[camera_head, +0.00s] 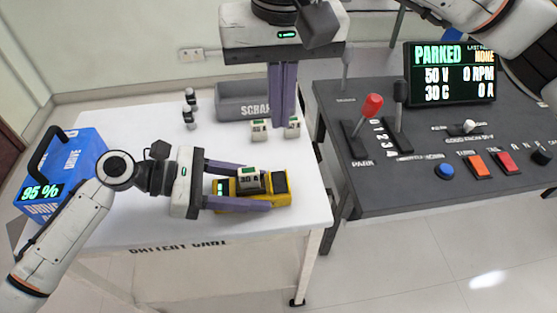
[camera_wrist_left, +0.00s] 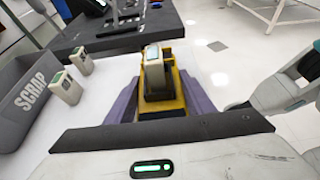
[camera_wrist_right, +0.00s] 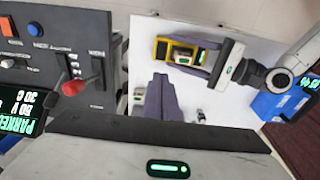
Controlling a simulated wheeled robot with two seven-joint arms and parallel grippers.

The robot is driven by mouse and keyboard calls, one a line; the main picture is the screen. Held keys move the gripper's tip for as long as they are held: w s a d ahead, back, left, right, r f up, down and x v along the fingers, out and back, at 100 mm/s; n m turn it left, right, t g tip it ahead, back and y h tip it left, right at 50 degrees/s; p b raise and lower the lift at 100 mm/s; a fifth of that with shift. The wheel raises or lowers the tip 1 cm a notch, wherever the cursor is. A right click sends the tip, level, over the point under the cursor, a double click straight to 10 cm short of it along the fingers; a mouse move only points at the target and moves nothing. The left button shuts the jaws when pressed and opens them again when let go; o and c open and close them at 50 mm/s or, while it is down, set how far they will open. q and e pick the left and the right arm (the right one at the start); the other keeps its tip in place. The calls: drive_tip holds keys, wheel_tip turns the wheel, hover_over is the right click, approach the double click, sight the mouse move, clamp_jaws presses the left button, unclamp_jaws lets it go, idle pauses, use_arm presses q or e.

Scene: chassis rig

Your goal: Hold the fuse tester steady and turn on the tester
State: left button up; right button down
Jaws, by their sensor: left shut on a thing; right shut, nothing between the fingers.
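The yellow fuse tester (camera_head: 277,199) lies on the white table, with a pale block-shaped fuse (camera_head: 248,181) standing in its middle. A small lit green patch shows at its left end and a dark block at its right end. My left gripper (camera_head: 262,188) is shut on the tester, one purple finger along each long side. The tester also shows in the left wrist view (camera_wrist_left: 178,98), between the fingers. My right gripper (camera_head: 283,122) is shut and empty, pointing down above the table behind the tester. In the right wrist view its closed fingers (camera_wrist_right: 160,80) are apart from the tester (camera_wrist_right: 163,50).
Two pale fuses (camera_head: 259,131) stand near the right gripper, before the grey scrap bin (camera_head: 232,108). Two small dark-and-white items (camera_head: 188,118) stand left of it. A blue battery box (camera_head: 84,158) is at left. A dark console (camera_head: 420,180) with levers and buttons stands right.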

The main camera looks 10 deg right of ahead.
sight(279, 179)
drive_tip(key=shift+f, duration=0.15)
drive_tip(key=f, duration=0.4)
drive_tip(key=w+f, duration=0.1)
drive_tip(key=f, duration=0.8)
drive_tip(key=shift+w+f, duration=0.35)
drive_tip(key=shift+w+f, duration=0.1)
drive_tip(key=shift+f, duration=0.1)
drive_tip(key=shift+s, duration=0.2)
drive_tip(key=shift+s+r, duration=0.2)
drive_tip(key=shift+s, duration=0.4)
